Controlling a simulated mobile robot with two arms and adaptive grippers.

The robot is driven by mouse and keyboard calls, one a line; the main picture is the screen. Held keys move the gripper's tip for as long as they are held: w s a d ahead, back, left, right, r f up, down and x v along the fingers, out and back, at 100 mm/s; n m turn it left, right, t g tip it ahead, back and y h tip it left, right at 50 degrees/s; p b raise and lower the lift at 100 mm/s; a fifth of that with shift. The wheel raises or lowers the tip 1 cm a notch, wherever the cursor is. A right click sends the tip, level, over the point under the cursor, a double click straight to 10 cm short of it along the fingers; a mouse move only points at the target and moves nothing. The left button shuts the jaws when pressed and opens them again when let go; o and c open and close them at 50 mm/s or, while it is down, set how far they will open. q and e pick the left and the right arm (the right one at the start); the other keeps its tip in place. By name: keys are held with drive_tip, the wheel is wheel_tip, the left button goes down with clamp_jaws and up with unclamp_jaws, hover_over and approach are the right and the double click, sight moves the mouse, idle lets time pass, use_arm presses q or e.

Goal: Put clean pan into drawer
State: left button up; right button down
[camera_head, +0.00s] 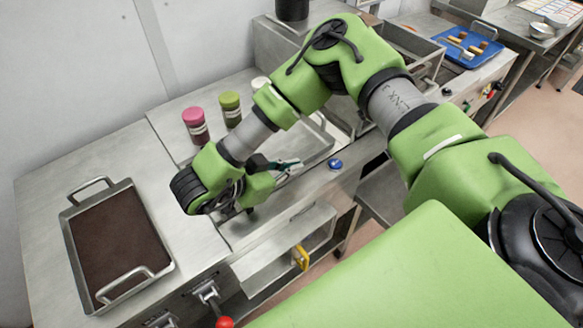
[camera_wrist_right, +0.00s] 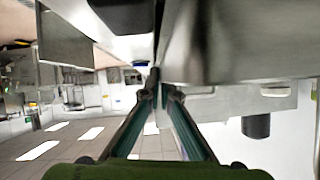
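A bare metal pan (camera_head: 318,148) with a raised handle lies on the counter behind my right arm, and the arm hides part of it. My right gripper (camera_head: 298,166) is over the near side of this pan, its teal fingers pointing right. In the right wrist view the fingertips (camera_wrist_right: 157,88) come close together beside a metal edge; whether they grip it is unclear. An open metal drawer (camera_head: 285,250) with a yellow handle (camera_head: 301,258) is below the counter front. A second pan (camera_head: 163,268), with a dark brown filling, lies at left. My left gripper is out of view.
A pink-lidded jar (camera_head: 195,125) and a green-lidded jar (camera_head: 231,109) stand behind the right arm. A blue knob (camera_head: 335,164) is on the counter front. A red-knobbed lever (camera_head: 224,322) sticks out below. A blue tray (camera_head: 467,45) is at the back right.

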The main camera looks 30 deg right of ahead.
drive_tip(key=shift+f, duration=0.7)
drive_tip(key=shift+f, duration=0.1)
drive_tip(key=c, duration=2.8)
unclamp_jaws()
drive_tip(key=shift+f, duration=0.15)
drive_tip(key=o, duration=0.5)
